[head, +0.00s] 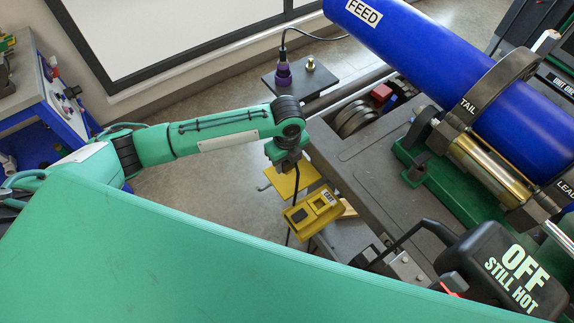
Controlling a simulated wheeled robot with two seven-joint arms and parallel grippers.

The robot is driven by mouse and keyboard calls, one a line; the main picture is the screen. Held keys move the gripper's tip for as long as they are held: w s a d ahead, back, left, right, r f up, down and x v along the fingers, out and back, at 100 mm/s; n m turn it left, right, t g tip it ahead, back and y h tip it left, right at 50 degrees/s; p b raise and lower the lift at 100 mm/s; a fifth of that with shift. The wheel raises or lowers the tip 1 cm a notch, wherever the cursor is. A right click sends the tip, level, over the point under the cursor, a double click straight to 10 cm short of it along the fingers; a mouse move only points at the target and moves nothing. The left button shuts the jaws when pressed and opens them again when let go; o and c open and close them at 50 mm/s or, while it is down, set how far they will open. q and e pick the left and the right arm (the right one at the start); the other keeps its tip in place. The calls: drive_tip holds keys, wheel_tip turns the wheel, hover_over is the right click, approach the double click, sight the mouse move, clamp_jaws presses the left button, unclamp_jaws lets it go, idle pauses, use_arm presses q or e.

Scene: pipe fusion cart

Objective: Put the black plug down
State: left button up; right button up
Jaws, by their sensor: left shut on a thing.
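My left gripper (286,158) points down at the end of my green arm, near the middle of the head view. It is shut on the black plug (290,167), which is mostly hidden by the gripper. A black cable (297,188) hangs from there, past a yellow plate (284,181) and a yellow labelled holder (313,211). From this view I cannot tell whether the plug touches the plate or is above it. My right gripper is not in view.
A purple connector (284,76) stands on a dark shelf (326,80) behind the gripper. The grey cart top (352,172) lies to the right, with a blue pipe (420,52) in a clamp. A black block marked OFF STILL HOT (478,262) is at the lower right.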

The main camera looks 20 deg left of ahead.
sight(287, 167)
use_arm(q)
drive_tip(key=shift+f, duration=1.55)
drive_tip(key=o, duration=1)
drive_tip(key=shift+f, duration=0.15)
wheel_tip(287, 167, up, 12)
drive_tip(key=shift+r+b, duration=0.2)
drive_tip(key=shift+b, duration=0.55)
